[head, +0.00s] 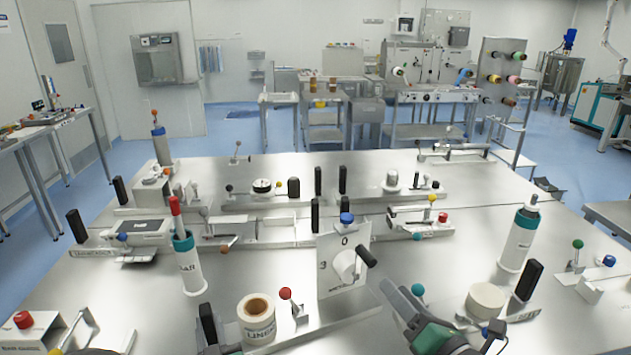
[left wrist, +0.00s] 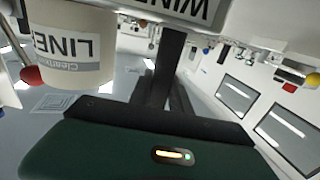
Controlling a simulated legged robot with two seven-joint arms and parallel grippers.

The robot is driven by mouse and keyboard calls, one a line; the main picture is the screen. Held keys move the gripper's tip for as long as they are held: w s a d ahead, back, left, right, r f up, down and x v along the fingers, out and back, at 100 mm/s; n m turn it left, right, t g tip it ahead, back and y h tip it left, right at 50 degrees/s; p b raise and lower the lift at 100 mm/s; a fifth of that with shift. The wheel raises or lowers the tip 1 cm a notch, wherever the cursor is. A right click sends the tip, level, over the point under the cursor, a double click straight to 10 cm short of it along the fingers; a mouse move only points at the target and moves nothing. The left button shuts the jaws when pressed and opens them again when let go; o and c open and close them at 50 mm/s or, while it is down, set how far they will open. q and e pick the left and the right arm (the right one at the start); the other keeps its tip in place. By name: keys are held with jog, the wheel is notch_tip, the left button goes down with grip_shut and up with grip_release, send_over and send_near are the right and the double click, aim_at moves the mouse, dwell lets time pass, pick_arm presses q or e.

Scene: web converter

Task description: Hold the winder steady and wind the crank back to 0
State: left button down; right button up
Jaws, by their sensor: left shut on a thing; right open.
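The winder (head: 330,278) is an upright white plate on a flat base, with a 0 at the top and a 3 at the left. Its white hub carries a crank with a black grip (head: 366,256) at the right. Its pointer cannot be read. A black upright handle (head: 208,325) stands left of the liner roll. My left gripper (left wrist: 172,92) appears shut on this handle in the left wrist view, beside the WINDER label (left wrist: 185,10); the head view hides most of it. My right gripper (head: 450,318) is open and empty, below and right of the crank.
The liner roll (head: 257,320) and a red-knobbed lever (head: 286,295) stand between the black handle and the winder plate. White bottles stand left (head: 188,265) and right (head: 517,240). A white roll (head: 485,300) is beside my right gripper. Bare table lies right of the crank.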

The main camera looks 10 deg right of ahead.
pick_arm(q)
jog(key=shift+f, duration=0.15)
jog(key=c, duration=1.5)
grip_release()
jog(key=o, duration=0.4)
jog(key=shift+w, duration=0.2)
jog(key=shift+s, duration=0.1)
jog(key=v, duration=0.7)
jog(key=shift+s+d, duration=0.2)
jog(key=shift+w, duration=0.1)
